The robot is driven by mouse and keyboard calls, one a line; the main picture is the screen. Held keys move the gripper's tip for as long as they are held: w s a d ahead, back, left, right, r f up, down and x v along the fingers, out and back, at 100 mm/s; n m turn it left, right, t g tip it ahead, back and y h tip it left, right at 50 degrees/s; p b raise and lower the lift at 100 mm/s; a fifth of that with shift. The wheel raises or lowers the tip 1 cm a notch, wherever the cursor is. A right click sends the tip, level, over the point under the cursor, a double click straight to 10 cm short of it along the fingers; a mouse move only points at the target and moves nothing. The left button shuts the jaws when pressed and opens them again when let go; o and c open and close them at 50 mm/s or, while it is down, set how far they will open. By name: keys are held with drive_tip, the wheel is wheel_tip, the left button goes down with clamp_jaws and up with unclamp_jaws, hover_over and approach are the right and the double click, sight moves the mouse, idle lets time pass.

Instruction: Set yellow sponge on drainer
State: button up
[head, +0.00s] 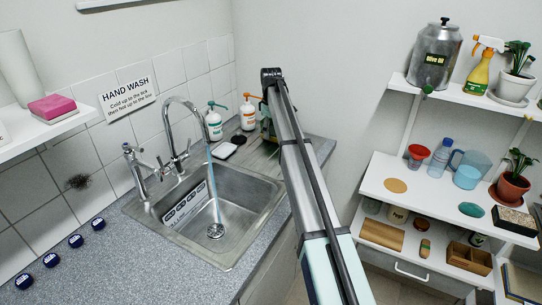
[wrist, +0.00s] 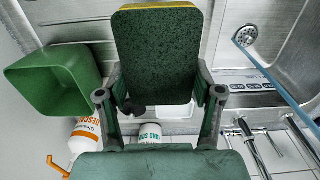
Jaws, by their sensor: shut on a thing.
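The yellow sponge (wrist: 152,58), with a dark green scouring face towards the camera and a yellow edge, is in my gripper (wrist: 160,84) in the wrist view. The fingers are shut on its two sides. The steel drainer (head: 252,163) is the ribbed surface right of the sink in the head view; it also shows behind the sponge in the wrist view (wrist: 75,12). The sponge appears to be over the drainer, but I cannot tell whether it touches. In the head view my arm covers most of the gripper and the sponge.
A green open container (wrist: 52,78) is close beside the gripper. An orange-nozzled bottle (head: 248,115) and a green-labelled soap bottle (head: 214,123) stand behind the drainer. The sink (head: 165,218) is left of it, with water running from the tap (head: 172,128).

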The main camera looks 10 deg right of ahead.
sight(271, 163)
wheel_tip(271, 163, down, 13)
drive_tip(key=p, duration=0.3)
drive_tip(key=shift+f, duration=0.15)
drive_tip(key=o, duration=1)
wheel_tip(271, 163, up, 12)
drive_tip(key=b, duration=0.3)
